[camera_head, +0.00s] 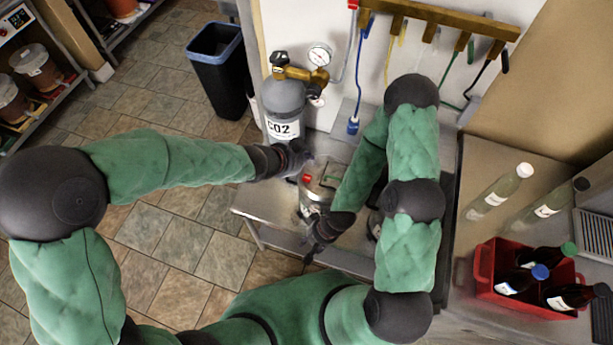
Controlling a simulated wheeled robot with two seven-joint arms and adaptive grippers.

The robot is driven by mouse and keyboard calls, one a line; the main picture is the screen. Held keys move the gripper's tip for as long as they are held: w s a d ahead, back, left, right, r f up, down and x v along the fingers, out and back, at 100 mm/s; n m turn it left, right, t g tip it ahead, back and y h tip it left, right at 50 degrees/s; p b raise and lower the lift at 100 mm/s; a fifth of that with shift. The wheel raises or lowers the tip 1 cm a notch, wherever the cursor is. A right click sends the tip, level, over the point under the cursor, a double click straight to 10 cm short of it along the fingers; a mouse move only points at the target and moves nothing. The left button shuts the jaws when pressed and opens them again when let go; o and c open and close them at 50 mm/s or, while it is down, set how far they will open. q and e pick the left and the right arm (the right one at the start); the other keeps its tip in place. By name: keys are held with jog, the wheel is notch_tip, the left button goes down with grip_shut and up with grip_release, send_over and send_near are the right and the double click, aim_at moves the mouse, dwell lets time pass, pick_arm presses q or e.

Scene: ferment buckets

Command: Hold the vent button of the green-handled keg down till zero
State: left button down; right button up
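A metal keg (309,204) stands on the low steel bench below the CO2 cylinder. My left gripper (301,158) is just above the red button in the picture, in front of the cylinder's lower part. I cannot tell whether it touches anything or is open. My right gripper (314,250) is lower, at the keg's near side, pointing down and left. Its finger state is unclear. Part of a second keg (375,226) shows behind my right arm, mostly hidden.
A grey CO2 cylinder (284,103) with a gauge (319,55) stands behind the keg. Hoses hang from a wooden rack (440,14). A red crate (485,266) with several bottles stands on the right counter. A dark bin (219,70) is on the floor at the back left.

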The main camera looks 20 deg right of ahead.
aim_at(310, 176)
pick_arm(q)
jog(key=shift+f+b, duration=4.1)
jog(key=shift+f, duration=0.15)
jog(key=shift+f, duration=0.15)
jog(key=shift+f+b, duration=0.3)
jog(key=shift+b, duration=0.05)
jog(key=shift+s+f+b, duration=0.1)
jog(key=shift+f+b, duration=0.4)
jog(key=shift+f, duration=0.15)
dwell(2.6)
